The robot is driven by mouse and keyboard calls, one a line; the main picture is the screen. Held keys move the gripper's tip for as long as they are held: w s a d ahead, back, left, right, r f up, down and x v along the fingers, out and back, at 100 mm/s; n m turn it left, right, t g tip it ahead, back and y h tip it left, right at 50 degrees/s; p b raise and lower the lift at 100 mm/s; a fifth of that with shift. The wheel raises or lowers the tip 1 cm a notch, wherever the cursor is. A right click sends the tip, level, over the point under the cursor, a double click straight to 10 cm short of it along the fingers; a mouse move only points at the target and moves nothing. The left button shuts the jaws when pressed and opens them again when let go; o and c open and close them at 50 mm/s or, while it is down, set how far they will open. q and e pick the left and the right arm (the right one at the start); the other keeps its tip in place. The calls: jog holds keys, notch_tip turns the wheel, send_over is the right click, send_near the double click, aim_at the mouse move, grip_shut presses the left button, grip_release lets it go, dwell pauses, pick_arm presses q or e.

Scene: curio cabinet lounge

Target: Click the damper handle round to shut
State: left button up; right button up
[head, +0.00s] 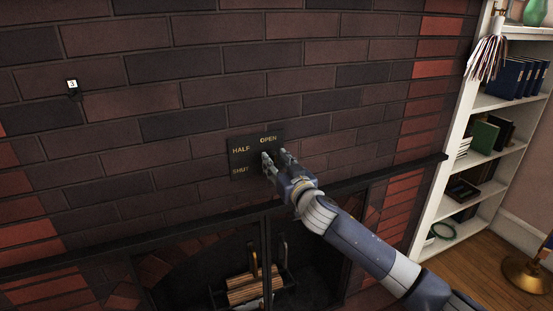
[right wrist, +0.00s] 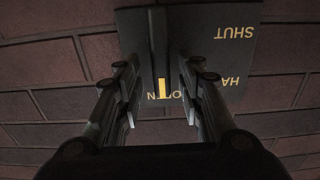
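The dark damper plate (head: 243,163) is fixed to the brick chimney face and reads OPEN, HALF and SHUT. In the right wrist view the plate (right wrist: 225,55) appears turned over. The damper handle (right wrist: 160,50) is a dark bar with a yellow mark at its end, and that end points at the word OPEN. My right gripper (head: 277,157) is at the plate's right side and hides most of the handle in the head view. In the right wrist view its fingers (right wrist: 162,75) are apart, one on each side of the handle, with gaps visible. My left gripper is out of view.
A dark mantel ledge (head: 110,250) runs below the plate. Under it is the firebox with a log grate (head: 245,290). A small tag numbered 3 (head: 72,85) is on the bricks at left. A white bookshelf (head: 458,150) stands at right.

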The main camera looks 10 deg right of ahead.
jog(key=shift+w+a, duration=0.2)
jog(key=shift+w, duration=0.5)
grip_shut()
